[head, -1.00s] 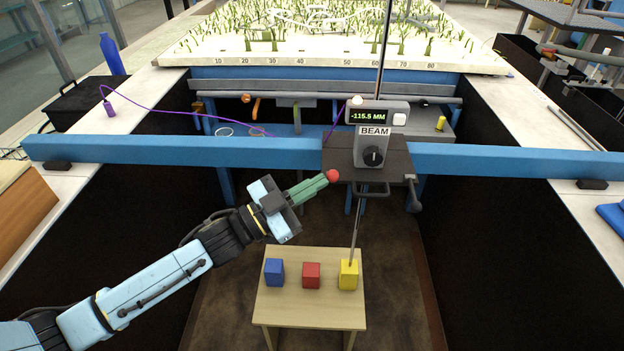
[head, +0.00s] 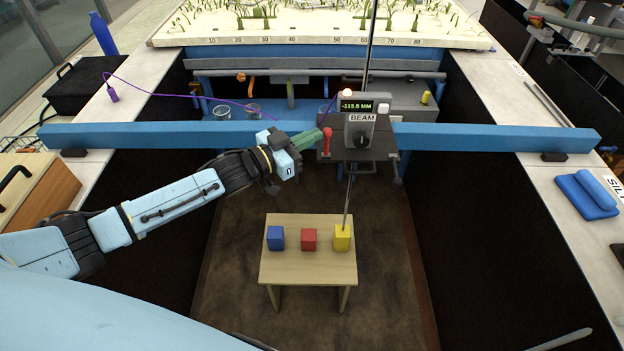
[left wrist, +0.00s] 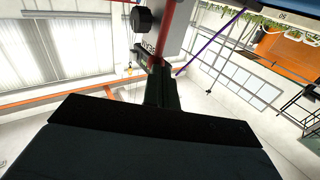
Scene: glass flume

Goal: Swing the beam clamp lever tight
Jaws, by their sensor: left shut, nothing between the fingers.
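The beam clamp lever (head: 327,145) is red with a round knob at its top. It sits at the left side of the dark carriage (head: 372,152) on the blue beam (head: 240,135). My left gripper (head: 322,135) is shut and empty, its green fingertips at the lever's knob; whether they touch it I cannot tell. In the left wrist view, the red lever (left wrist: 172,35) runs just past the dark fingers (left wrist: 158,88), with a black knob (left wrist: 141,18) beside it. My right gripper is out of view.
The gauge box (head: 366,107) reads -115.5 MM above the carriage. A thin rod runs down to a yellow block (head: 342,236) on a small wooden table (head: 308,262), beside a red block (head: 308,239) and a blue block (head: 275,238). Open space lies beneath the beam.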

